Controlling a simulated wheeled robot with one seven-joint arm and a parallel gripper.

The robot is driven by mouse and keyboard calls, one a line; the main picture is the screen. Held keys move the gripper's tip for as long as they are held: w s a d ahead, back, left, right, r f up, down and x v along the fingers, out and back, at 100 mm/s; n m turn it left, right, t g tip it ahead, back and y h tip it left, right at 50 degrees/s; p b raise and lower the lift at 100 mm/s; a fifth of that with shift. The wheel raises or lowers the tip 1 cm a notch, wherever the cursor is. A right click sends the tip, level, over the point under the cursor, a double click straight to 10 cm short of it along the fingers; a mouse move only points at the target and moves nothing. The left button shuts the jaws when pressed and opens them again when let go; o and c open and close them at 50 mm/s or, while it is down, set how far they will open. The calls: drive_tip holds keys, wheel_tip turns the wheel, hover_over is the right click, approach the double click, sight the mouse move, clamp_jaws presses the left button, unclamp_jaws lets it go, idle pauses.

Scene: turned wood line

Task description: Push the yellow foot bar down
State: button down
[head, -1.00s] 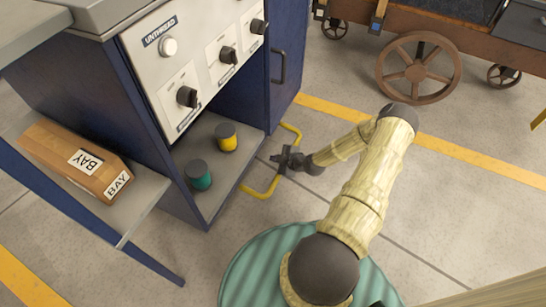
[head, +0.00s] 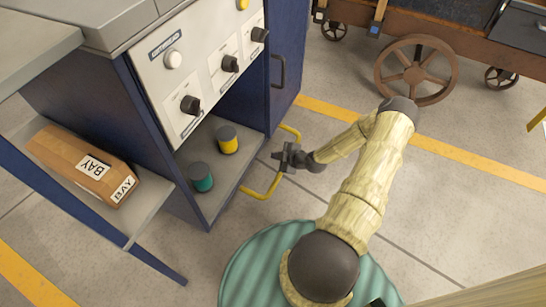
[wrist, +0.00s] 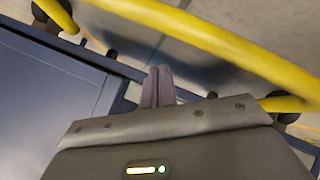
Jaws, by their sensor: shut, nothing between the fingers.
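The yellow foot bar (head: 267,190) is a bent bar low at the front of the blue cabinet, close to the floor. My gripper (head: 281,156) is down beside the middle of the bar, over or against it, and hides part of it. In the wrist view the bar (wrist: 215,40) runs across the top and right, beyond the fingertips. My gripper's fingers (wrist: 159,72) are together there, with nothing between them. I cannot tell whether they touch the bar.
The blue cabinet (head: 293,60) has a panel with black knobs (head: 190,105). A yellow can (head: 227,140) and a green can (head: 201,177) stand on its low shelf. A cardboard box (head: 80,165) lies on a side shelf. A wheeled cart (head: 470,25) stands behind. Floor at right is clear.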

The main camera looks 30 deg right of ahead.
drive_tip(key=shift+r+p, duration=0.3)
drive_tip(key=shift+r, duration=0.2)
drive_tip(key=shift+s+d+r+p, duration=0.1)
drive_tip(key=shift+s+r+p, duration=0.05)
drive_tip(key=shift+r+p, duration=1)
drive_tip(key=shift+s+d+r+p, duration=0.1)
drive_tip(key=shift+s+r+p, duration=0.05)
drive_tip(key=shift+r+p, duration=1)
drive_tip(key=shift+r, duration=0.15)
